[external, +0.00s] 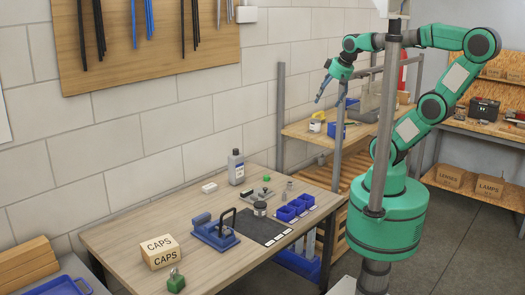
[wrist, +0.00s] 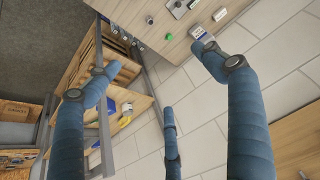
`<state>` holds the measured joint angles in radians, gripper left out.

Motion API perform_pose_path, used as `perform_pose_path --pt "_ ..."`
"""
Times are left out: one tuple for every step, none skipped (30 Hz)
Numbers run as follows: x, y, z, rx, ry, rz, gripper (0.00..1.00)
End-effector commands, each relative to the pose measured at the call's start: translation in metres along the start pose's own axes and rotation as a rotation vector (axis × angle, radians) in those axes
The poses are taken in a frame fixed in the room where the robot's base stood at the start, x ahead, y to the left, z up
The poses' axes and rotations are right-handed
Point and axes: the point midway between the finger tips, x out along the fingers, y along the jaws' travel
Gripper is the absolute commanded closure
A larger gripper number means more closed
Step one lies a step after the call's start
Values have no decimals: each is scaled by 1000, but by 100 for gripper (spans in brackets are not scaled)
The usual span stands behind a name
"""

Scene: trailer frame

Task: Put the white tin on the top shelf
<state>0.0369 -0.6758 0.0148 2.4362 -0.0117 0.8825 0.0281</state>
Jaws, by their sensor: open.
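No thing is clearly recognisable as the white tin. My gripper (external: 321,92) is raised above the shelf board. Its blue fingers are spread apart and empty in the wrist view (wrist: 152,62).
The workbench (external: 130,232) also carries a CAPS box (external: 160,252), a blue clamp-like fixture (external: 215,233), a grey bottle (external: 236,167) and blue bins (external: 297,204). The shelf's metal post (external: 281,115) rises beside the bench. The bench's left part is clear.

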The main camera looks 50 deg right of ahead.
Motion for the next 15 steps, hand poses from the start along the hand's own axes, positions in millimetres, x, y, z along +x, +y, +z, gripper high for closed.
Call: perform_pose_path --pt "-2 -4 11 -16 4 -8 18" --pt "-3 -6 16 -24 5 -12 18" --pt "-4 -8 22 -33 6 -16 18" --pt "-4 -9 26 -38 6 -19 18" --pt "-4 -10 28 -42 7 -21 18" --pt "-5 -11 32 -47 8 -23 18" --pt "-5 -12 33 -49 8 -24 18" --pt "-5 -12 35 -51 8 -25 18" --pt "-5 -13 36 -53 7 -26 18" --pt "-5 -13 36 -54 7 -27 18" --pt "-5 -13 37 -54 7 -27 18" --pt "-5 -13 37 -54 7 -27 18" --pt "-5 -13 36 -54 7 -27 18" --pt "-5 -13 36 -54 7 -27 18" --pt "-5 -13 36 -54 7 -27 18"
